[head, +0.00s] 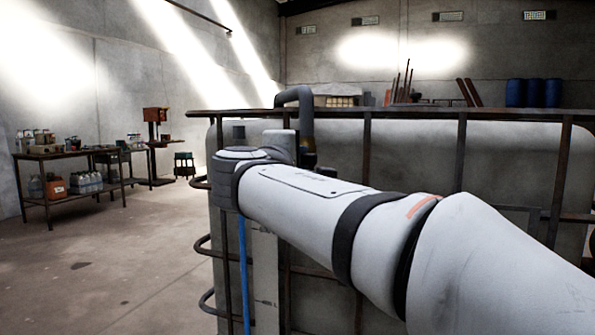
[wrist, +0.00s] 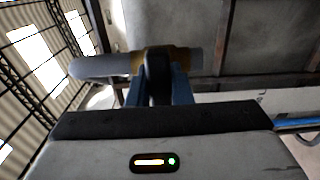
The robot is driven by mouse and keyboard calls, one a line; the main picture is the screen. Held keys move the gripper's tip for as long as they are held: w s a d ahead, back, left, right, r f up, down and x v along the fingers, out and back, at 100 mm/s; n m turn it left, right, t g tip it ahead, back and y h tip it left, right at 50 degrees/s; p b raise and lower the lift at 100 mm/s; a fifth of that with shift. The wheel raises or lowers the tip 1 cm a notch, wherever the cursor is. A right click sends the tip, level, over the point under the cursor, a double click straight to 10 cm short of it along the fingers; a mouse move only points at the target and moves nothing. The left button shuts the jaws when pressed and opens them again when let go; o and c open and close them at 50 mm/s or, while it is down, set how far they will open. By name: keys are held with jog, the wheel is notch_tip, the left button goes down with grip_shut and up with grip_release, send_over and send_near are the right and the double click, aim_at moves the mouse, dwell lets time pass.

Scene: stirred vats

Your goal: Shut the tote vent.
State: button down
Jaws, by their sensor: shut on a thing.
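The pale tote (head: 400,155) stands in a rusty frame in the head view, partly hidden behind my arm. A dark grey bent vent pipe (head: 296,93) rises at its near top edge. In the wrist view a grey pipe (wrist: 95,66) with a brass-coloured valve body (wrist: 130,62) runs across in front of my gripper (wrist: 158,72). The blue fingers are shut on a dark upright handle at the valve. The head view mostly hides this grip behind my wrist, and I cannot tell how far the valve is turned.
Rusty bars (head: 461,155) of the frame run around the tote, close to my arm. A table with bottles (head: 60,153) stands at the far left. Blue drums (head: 533,93) stand at the back right. The floor (head: 120,260) at left is clear.

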dwell(0.6)
jog(key=c, duration=1.3)
grip_release()
jog(key=p+v, duration=0.1)
jog(key=v, duration=0.6)
jog(key=shift+s, duration=0.35)
